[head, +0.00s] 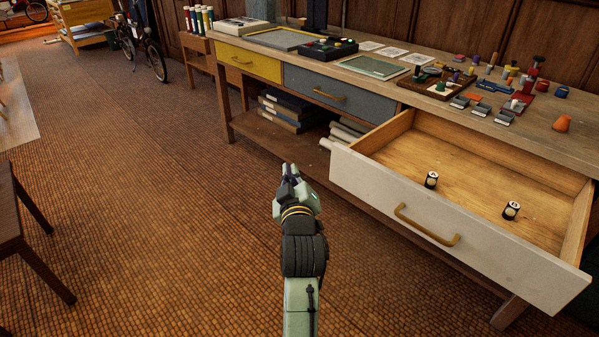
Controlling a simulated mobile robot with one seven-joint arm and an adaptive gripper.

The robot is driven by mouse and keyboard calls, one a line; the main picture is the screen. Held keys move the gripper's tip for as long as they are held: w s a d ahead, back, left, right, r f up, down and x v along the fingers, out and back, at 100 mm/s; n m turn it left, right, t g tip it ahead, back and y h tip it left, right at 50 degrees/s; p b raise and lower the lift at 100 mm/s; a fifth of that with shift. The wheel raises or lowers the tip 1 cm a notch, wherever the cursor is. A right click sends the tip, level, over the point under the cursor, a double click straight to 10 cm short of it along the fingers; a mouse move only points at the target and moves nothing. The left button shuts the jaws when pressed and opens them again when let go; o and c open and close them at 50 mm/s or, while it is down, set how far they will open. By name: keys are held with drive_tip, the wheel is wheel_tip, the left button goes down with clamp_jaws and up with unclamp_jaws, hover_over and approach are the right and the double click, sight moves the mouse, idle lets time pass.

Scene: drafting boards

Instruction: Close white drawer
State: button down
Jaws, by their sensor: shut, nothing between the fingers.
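The white drawer (370,185) is pulled far out of the right end of the wooden desk. It has a brass bar handle (426,226) on its front. Inside, two small black-and-white cylinders stand apart, one near the middle (431,180) and one further right (512,211). My gripper (290,170) is in front and to the left of the drawer, above the floor. It is shut and empty, and appears apart from the drawer front. My arm comes up from the bottom of the picture.
The yellow drawer (249,63) and grey drawer (340,95) are shut. The desk top (455,99) holds stamps, trays and small tools. Books (285,110) and rolls lie on the lower shelf. A dark stool (30,230) stands at left. Open floor (160,200) lies between.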

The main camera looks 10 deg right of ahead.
drive_tip(key=s+d+f+n+h, duration=0.2)
drive_tip(key=s+d+f+n, duration=0.5)
drive_tip(key=n, duration=0.3)
drive_tip(key=shift+w+d+r+p, duration=0.2)
drive_tip(key=shift+w+d, duration=0.75)
drive_tip(key=shift+w, duration=1.1)
drive_tip(key=shift+w+d+r+p, duration=0.1)
drive_tip(key=shift+w+d+p, duration=0.25)
drive_tip(key=shift+w+d, duration=1.15)
drive_tip(key=shift+w+d+r+p, duration=0.15)
drive_tip(key=shift+w+d+p, duration=0.2)
drive_tip(key=shift+w, duration=2.2)
